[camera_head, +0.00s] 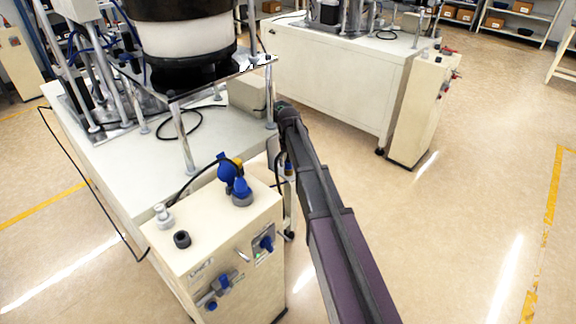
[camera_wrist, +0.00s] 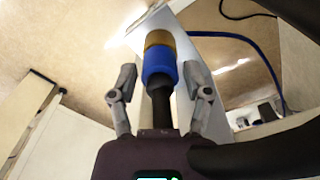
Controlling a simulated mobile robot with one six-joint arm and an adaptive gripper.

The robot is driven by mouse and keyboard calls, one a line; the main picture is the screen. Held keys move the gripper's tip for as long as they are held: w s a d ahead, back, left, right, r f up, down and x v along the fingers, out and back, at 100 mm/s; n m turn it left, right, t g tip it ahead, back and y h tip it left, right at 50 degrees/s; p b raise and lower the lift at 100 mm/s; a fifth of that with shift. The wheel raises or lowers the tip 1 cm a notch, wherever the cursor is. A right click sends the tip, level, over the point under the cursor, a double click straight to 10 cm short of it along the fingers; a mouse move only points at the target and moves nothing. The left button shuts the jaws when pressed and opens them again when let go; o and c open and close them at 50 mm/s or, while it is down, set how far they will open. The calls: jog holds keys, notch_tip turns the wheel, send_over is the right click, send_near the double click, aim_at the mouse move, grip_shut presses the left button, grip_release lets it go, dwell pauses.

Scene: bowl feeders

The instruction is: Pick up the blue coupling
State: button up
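The blue coupling (camera_wrist: 160,68) shows in the wrist view as a blue cylinder with a brass-coloured collar at its far end and a dark stem at its near end. My gripper (camera_wrist: 160,82) is open, with one finger on each side of the coupling and a visible gap to each. In the head view, a small blue and yellowish piece (camera_head: 289,169) shows low beside my arm, right of the control cabinet; I cannot tell if it is the same coupling. My gripper cannot be made out in that view.
The cream control cabinet (camera_head: 200,245) carries blue fittings (camera_head: 241,188) and knobs. The bowl feeder (camera_head: 185,40) stands on a white bench (camera_head: 120,165) behind it. Another white bench (camera_head: 335,75) is farther back. Floor at the right is clear. A blue hose (camera_wrist: 235,37) crosses the wrist view.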

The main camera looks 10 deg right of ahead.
grip_shut()
jog(key=shift+r, duration=0.15)
notch_tip(320, 180, up, 4)
jog(key=p, duration=0.4)
jog(key=s+d+p, duration=0.1)
jog(key=s+d, duration=0.2)
jog(key=s, duration=1.2)
jog(key=shift+s+r, duration=0.35)
jog(key=shift+s, duration=0.05)
jog(key=shift+d, duration=0.1)
